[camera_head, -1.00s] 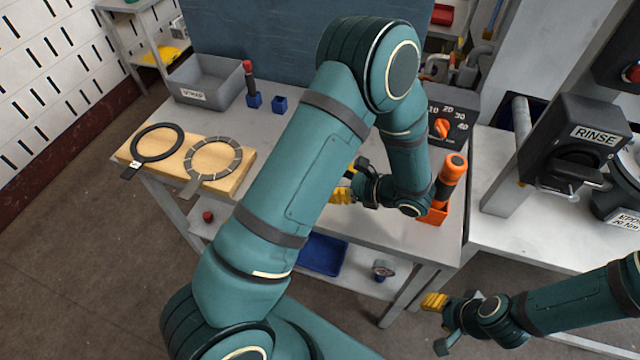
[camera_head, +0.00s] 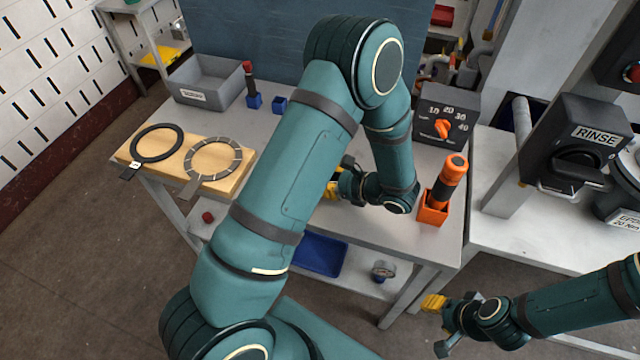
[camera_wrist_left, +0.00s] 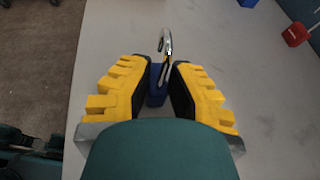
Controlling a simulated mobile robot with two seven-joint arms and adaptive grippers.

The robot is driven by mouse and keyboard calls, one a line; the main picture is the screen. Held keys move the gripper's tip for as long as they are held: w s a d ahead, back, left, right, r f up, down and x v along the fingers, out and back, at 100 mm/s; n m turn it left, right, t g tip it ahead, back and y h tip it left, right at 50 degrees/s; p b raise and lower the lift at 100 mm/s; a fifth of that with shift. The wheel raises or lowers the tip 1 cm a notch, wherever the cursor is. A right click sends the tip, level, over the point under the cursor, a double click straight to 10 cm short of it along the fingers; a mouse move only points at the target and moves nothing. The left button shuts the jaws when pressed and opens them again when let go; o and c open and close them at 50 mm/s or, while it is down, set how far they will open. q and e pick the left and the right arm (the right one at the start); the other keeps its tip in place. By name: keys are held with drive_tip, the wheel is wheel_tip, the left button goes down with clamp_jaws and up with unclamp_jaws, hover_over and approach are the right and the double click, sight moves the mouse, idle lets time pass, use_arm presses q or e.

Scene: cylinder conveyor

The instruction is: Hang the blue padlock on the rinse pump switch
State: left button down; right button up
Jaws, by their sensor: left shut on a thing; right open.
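The blue padlock (camera_wrist_left: 157,86) is between the yellow-padded fingers of my left gripper (camera_wrist_left: 157,92), with its silver shackle (camera_wrist_left: 166,44) pointing away from the wrist. My left gripper is shut on it, above the grey table. In the head view my left arm hides the padlock and most of that gripper; a yellow finger (camera_head: 331,190) shows. The rinse pump switch (camera_head: 578,148) is a black box labelled RINSE, at the right on a grey post. My right gripper (camera_head: 437,318) is open and empty, low at the right, in front of the tables.
An orange-handled tool in an orange holder (camera_head: 432,213) stands at the table's right end, near my left gripper. A black dial box (camera_head: 446,113) stands behind it. A grey bin (camera_head: 207,82), small blue blocks (camera_head: 279,104) and a wooden board with rings (camera_head: 240,166) are left.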

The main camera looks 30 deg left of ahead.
use_arm(q)
drive_tip(key=shift+f, duration=0.1)
wheel_tip(320, 180, up, 10)
drive_tip(key=shift+r+p, duration=0.1)
drive_tip(key=shift+p, duration=0.8)
